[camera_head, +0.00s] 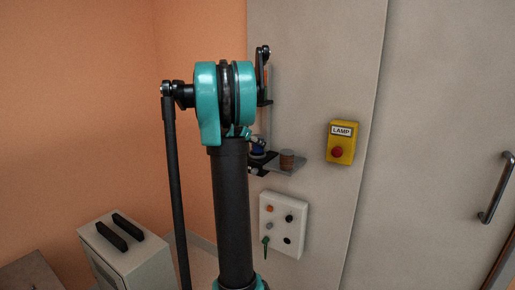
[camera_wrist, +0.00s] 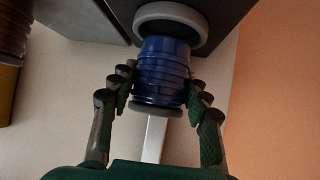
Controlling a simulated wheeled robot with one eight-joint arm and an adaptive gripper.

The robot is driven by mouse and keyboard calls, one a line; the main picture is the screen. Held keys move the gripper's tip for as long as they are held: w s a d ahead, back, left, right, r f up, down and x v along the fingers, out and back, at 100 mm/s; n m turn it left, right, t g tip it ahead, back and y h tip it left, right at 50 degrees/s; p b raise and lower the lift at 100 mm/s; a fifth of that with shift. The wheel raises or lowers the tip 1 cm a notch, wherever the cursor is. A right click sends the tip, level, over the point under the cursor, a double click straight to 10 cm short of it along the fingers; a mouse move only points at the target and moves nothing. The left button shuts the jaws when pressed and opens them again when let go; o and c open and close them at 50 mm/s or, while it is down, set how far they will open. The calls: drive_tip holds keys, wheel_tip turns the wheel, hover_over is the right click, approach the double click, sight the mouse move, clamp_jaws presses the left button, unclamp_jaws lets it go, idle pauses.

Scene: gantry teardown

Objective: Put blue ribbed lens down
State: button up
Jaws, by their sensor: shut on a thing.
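The blue ribbed lens (camera_wrist: 162,72) is upright in the picture between the two green-padded fingers of my gripper (camera_wrist: 161,88) in the wrist view. My gripper is shut on it. A grey ring (camera_wrist: 140,24) on a dark surface (camera_wrist: 85,14) shows just past the lens's far end; I cannot tell whether they touch. My arm hides much of my gripper there.
A yellow LAMP box (camera_head: 342,142) is on the wall at right. A white button panel (camera_head: 283,224) with a green key is below the shelf. A grey cabinet (camera_head: 128,258) stands at lower left.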

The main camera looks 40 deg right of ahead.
drive_tip(key=shift+f, duration=0.95)
drive_tip(key=shift+f, duration=0.1)
drive_tip(key=o, duration=1.3)
drive_tip(key=v, duration=1.2)
drive_tip(key=s+a+f+n+t+y, duration=0.1)
drive_tip(key=s+a+f+n+y, duration=0.4)
drive_tip(key=s+a+f, duration=0.8)
drive_tip(key=s+a+f+n+t+y, duration=0.1)
drive_tip(key=s+a+f+n+y, duration=0.5)
drive_tip(key=a, duration=1.4)
drive_tip(key=s+f+n, duration=0.4)
drive_tip(key=s+f, duration=0.3)
drive_tip(key=f, duration=0.2)
drive_tip(key=shift+s+a+n, duration=0.2)
drive_tip(key=shift+a+n, duration=0.1)
drive_tip(key=shift+n, duration=0.1)
